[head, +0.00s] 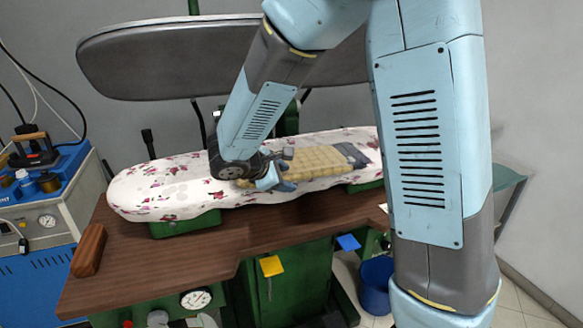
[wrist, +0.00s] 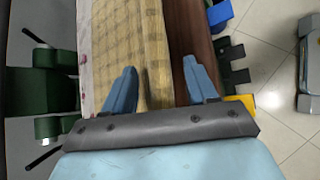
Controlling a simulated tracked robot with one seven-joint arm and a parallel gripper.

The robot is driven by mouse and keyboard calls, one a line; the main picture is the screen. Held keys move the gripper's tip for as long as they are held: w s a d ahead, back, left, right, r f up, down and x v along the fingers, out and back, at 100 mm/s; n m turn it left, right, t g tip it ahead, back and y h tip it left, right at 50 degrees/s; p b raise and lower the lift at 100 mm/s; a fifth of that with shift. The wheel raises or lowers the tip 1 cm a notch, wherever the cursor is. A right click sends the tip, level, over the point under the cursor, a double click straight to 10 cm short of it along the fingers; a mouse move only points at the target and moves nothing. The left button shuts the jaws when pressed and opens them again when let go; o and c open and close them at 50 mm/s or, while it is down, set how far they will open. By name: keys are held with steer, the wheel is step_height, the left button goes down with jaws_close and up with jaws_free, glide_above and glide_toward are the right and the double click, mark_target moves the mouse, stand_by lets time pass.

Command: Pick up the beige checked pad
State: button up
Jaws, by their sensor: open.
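The beige checked pad (head: 314,161) lies on the flowered ironing board (head: 150,189) in the head view, right of my gripper (head: 279,181). A dark grey piece (head: 351,155) is at the pad's right end. In the wrist view the pad (wrist: 125,40) stretches away ahead of my gripper (wrist: 161,75). The two blue fingers are apart, with part of the pad's edge showing between them. The gripper is at the pad's left end in the head view, which my arm partly hides. I cannot tell whether the fingers touch the pad.
A large grey press plate (head: 170,65) hangs above and behind the board. The brown table (head: 200,250) has a wooden block (head: 88,250) at its left end. A blue machine (head: 45,200) stands at left. A blue bin (head: 376,285) is on the floor.

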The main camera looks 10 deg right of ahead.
steer(key=shift+c, duration=0.3)
jaws_close()
